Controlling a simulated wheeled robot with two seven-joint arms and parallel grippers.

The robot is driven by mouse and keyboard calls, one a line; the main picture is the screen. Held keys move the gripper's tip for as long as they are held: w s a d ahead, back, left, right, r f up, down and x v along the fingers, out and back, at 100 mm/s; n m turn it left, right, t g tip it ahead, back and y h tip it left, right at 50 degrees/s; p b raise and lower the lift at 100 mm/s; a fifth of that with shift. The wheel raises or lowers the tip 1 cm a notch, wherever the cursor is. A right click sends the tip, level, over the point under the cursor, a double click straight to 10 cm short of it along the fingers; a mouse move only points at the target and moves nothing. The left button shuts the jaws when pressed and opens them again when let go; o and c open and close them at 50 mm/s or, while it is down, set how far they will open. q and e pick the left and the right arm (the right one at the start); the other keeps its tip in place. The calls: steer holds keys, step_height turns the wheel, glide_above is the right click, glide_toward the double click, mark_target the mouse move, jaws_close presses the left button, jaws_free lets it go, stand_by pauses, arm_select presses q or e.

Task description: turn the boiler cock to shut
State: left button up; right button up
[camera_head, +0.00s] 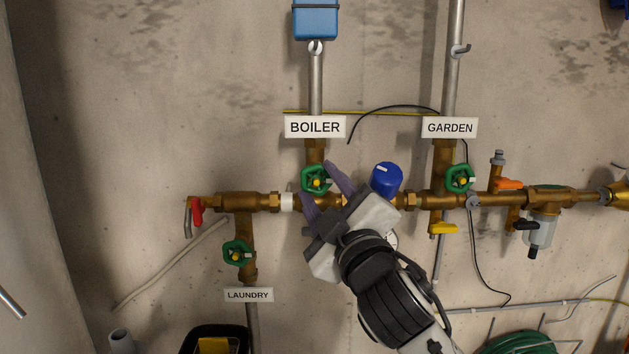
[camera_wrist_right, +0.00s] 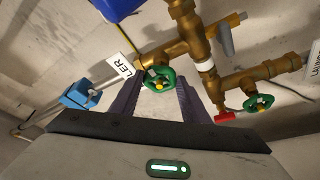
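The boiler cock is a green handwheel (camera_head: 315,180) with a yellow centre, on the brass pipe below the BOILER sign (camera_head: 315,127). My right gripper (camera_head: 326,190) is open, its two purple fingers pointing up-left at the wheel from the lower right. In the right wrist view the green wheel (camera_wrist_right: 158,78) shows between the tips of the open fingers (camera_wrist_right: 159,84). I cannot tell whether the fingers touch it or stop just short. Nothing is held. My left gripper is not in view.
A blue knob (camera_head: 386,178) sits close right of my gripper. Green handwheels stand at GARDEN (camera_head: 459,178) and LAUNDRY (camera_head: 237,252). A red lever (camera_head: 196,211) is at the left pipe end. A black cable (camera_head: 395,107) loops above. Bare wall lies to the left.

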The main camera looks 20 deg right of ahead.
steer(key=shift+c, duration=0.9)
steer(key=shift+f+m+b, duration=0.25)
steer(key=shift+m+b, duration=0.35)
steer(key=shift+b, duration=0.2)
steer(key=m+t+h+b, duration=0.1)
steer(key=m+b, duration=0.2)
steer(key=shift+a+m+h, duration=0.15)
steer(key=shift+m+h, duration=0.15)
steer(key=shift+h, duration=0.1)
steer(key=shift+m+b, duration=0.45)
steer(key=shift+m, duration=0.05)
steer(key=shift+r, duration=0.1)
